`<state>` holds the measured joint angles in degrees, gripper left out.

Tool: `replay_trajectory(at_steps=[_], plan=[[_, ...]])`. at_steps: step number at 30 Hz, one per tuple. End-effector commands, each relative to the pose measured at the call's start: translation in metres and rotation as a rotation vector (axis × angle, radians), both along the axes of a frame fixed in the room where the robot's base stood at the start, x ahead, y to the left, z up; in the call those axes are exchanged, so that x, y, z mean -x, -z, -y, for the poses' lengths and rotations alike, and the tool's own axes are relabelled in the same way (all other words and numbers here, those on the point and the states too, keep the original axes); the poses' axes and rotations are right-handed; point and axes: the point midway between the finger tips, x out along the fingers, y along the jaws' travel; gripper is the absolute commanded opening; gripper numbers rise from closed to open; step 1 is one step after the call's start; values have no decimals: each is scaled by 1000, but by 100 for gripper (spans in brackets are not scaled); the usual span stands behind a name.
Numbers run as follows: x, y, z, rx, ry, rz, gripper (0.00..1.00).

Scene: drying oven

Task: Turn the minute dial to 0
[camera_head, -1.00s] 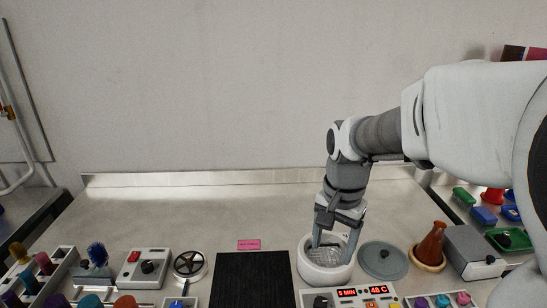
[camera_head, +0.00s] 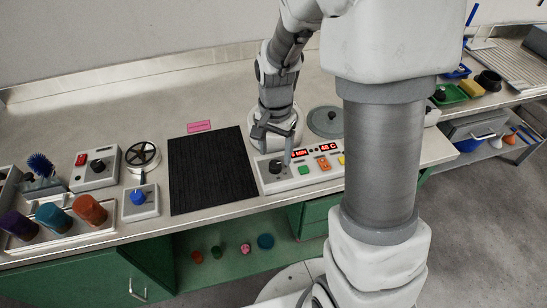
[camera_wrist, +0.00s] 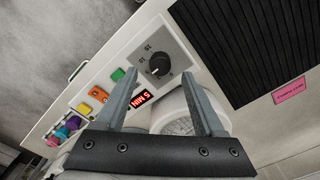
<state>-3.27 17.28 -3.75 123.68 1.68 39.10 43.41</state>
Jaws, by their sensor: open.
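The minute dial is a black round knob (camera_wrist: 158,64) on a grey plate with printed numbers, on the white control panel (camera_wrist: 107,76). In the head view the dial (camera_head: 275,168) is at the panel's left end. The red minute display (camera_wrist: 146,98) beside it reads 5 MIN. My gripper (camera_wrist: 159,76) is open and empty, with its two fingers apart above the panel. In the wrist view the dial shows between the fingertips, a little beyond them. I cannot tell whether they touch it.
A white round vessel (camera_head: 257,133) stands right behind the panel, with a grey lid (camera_head: 325,121) to its right. Orange and green buttons (camera_head: 304,170) sit right of the dial. A black ribbed mat (camera_head: 211,170) lies left. A temperature display (camera_head: 328,148) is also on the panel.

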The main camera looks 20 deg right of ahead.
Motion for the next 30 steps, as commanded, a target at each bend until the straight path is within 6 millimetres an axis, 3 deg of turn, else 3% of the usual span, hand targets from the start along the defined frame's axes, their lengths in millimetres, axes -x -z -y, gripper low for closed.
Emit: replay_trajectory(at_steps=[3, 7, 19, 30], plan=[[1, 21, 0, 0, 0, -3, 71], [0, 35, 0, 0, 0, -1, 71], [0, 41, 0, -1, 0, 1, 71], [0, 41, 0, -1, 0, 1, 4]])
